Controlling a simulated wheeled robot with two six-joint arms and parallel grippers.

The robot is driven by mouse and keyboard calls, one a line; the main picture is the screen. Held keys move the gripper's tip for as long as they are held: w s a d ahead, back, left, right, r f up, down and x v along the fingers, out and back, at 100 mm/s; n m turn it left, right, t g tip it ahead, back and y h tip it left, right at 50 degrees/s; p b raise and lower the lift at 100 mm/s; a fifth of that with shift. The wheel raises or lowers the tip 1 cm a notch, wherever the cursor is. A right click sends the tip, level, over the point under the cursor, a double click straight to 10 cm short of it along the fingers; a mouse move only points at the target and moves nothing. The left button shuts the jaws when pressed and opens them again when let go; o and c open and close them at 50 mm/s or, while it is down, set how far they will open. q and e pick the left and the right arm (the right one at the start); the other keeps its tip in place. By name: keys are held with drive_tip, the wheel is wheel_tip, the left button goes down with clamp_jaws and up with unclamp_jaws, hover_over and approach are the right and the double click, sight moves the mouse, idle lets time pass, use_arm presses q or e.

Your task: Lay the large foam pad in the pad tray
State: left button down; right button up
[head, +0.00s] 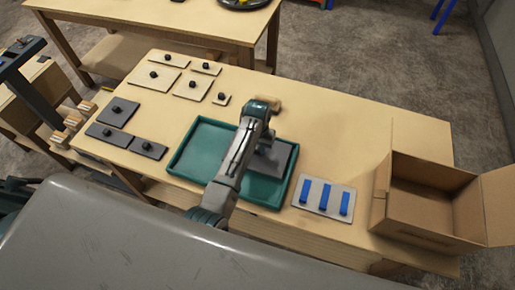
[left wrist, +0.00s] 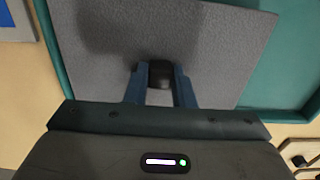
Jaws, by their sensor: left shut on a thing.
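The large foam pad (head: 278,158) is a dark grey sheet with a black knob, over the right part of the teal pad tray (head: 196,150). In the left wrist view my left gripper (left wrist: 160,80) is shut on the knob (left wrist: 161,72) of the pad (left wrist: 215,45). The teal tray (left wrist: 285,65) shows behind and beside the pad there. In the head view my left gripper (head: 268,138) is over the pad, its fingers mostly hidden by the arm. I cannot tell whether the pad touches the tray floor. My right gripper is not in view.
Smaller grey pads with knobs (head: 118,111) lie left of the tray. Several pale plates with knobs (head: 168,58) lie at the back left. A light plate with three blue bars (head: 323,198) and an open cardboard box (head: 425,210) are to the right. The table's back right is clear.

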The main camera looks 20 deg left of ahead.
use_arm(q)
drive_tip(key=shift+f, duration=1.05)
drive_tip(key=c, duration=1.2)
unclamp_jaws()
drive_tip(key=shift+c, duration=0.2)
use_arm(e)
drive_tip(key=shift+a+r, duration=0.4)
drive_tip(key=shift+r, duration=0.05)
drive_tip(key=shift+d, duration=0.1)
